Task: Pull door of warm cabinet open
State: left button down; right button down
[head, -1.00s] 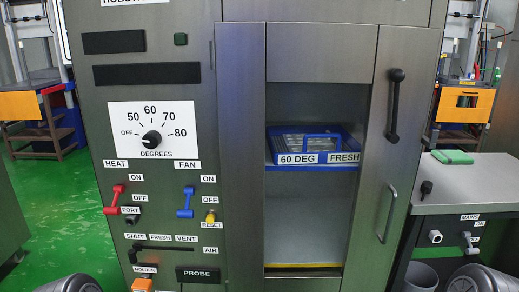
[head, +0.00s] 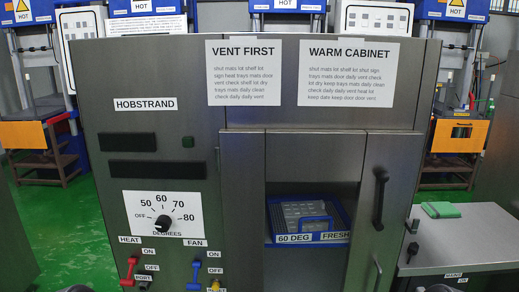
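The warm cabinet (head: 160,70) stands in front of me, a tall grey metal box. Its door (head: 243,210) is on the right half and appears shut, flush with the front. A window or opening in it shows a blue tray (head: 282,240) on a shelf labelled "60 DEG" and "FRESH". A black upright handle (head: 380,197) is on the door's right stile.
Left of the door are a temperature dial (head: 163,222), a red switch (head: 129,271) and a blue switch (head: 195,275). A grey bench (head: 465,235) with a green cloth (head: 440,210) stands close on the right. Green floor (head: 75,240) shows at left.

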aim_at(245, 159)
jog(key=l+z, duration=0.15)
jog(key=z, duration=0.3)
jog(key=l+z, duration=0.1)
jog(key=z, duration=0.4)
jog(key=l+z, duration=0.15)
jog(key=z, duration=0.3)
jog(key=i+l+z, duration=0.1)
jog(key=z, duration=0.4)
